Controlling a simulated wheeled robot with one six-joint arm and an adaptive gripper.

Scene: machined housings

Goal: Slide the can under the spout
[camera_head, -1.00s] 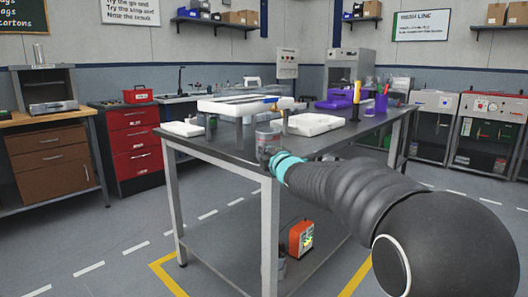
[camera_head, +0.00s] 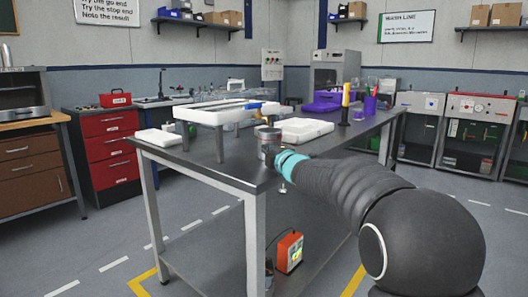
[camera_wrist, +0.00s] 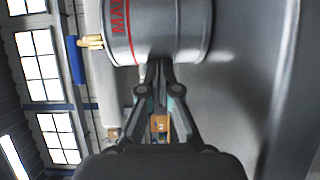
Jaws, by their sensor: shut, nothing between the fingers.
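The can (camera_head: 268,143) is a grey metal cylinder with a red line and red lettering. It stands upright on the dark table (camera_head: 200,165) near its front corner. It fills the top of the wrist view (camera_wrist: 165,30). A raised white tray (camera_head: 215,115) on legs stands behind it.
A white block (camera_head: 306,130) lies right of the can. A yellow-handled tool (camera_head: 346,97) and a purple cup (camera_head: 370,104) stand farther right. A smaller white block (camera_head: 157,137) lies at the left. The table's front edge is close to the can.

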